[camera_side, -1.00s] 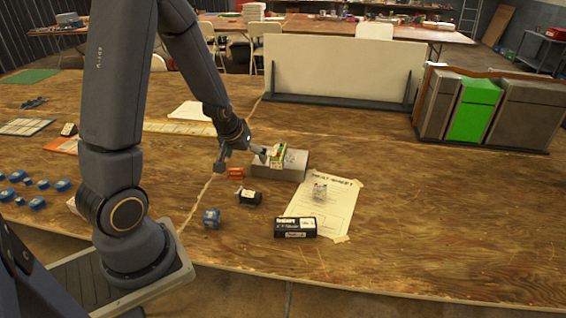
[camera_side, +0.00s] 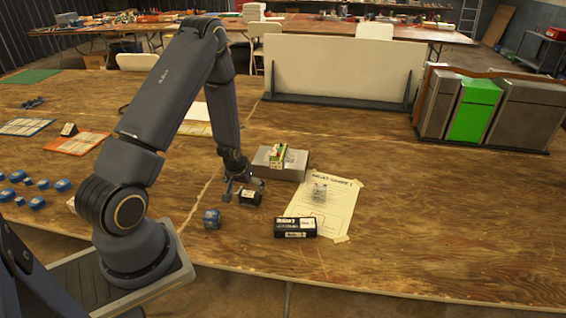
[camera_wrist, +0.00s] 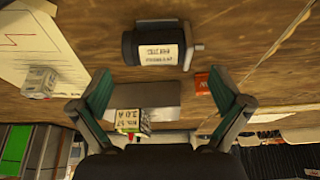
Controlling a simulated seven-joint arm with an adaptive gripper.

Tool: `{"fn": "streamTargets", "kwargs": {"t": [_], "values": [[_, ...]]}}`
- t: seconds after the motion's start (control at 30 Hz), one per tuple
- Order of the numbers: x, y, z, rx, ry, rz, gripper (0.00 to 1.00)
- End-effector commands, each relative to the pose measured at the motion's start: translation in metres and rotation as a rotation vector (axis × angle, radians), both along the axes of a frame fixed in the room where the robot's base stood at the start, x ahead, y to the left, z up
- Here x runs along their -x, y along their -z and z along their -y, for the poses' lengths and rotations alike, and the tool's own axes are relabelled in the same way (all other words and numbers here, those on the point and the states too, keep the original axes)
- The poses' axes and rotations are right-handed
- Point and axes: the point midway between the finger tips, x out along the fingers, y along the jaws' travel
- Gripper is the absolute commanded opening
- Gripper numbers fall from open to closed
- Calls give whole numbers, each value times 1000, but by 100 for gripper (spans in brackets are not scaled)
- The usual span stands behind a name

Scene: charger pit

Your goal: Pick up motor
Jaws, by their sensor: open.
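The motor (camera_side: 250,197) is a small black cylinder with a white label, lying on the wooden table. In the wrist view the motor (camera_wrist: 157,47) is at the top centre, label in sight, with a short grey shaft on its right. My gripper (camera_side: 244,189) is low over the table beside the motor and partly overlaps it in the side view. In the wrist view my gripper (camera_wrist: 158,88) has its two green-padded fingers wide apart with nothing held. The motor shows beyond the fingertips, lined up with the gap between them.
A grey box (camera_side: 262,172) with small cartons (camera_side: 278,156) on it stands behind the motor. An orange block (camera_wrist: 204,93) is near the right finger.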

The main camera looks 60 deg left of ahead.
Motion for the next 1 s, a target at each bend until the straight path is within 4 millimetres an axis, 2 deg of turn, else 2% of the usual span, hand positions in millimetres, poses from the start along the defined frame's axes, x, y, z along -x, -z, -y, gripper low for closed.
{"fn": "streamTargets", "kwargs": {"t": [0.2,0.5,1.0], "values": [[-11,32,-6,1,0,-2,100],[-14,38,-8,1,0,1,100],[-14,38,-7,2,3,-1,49]]}}
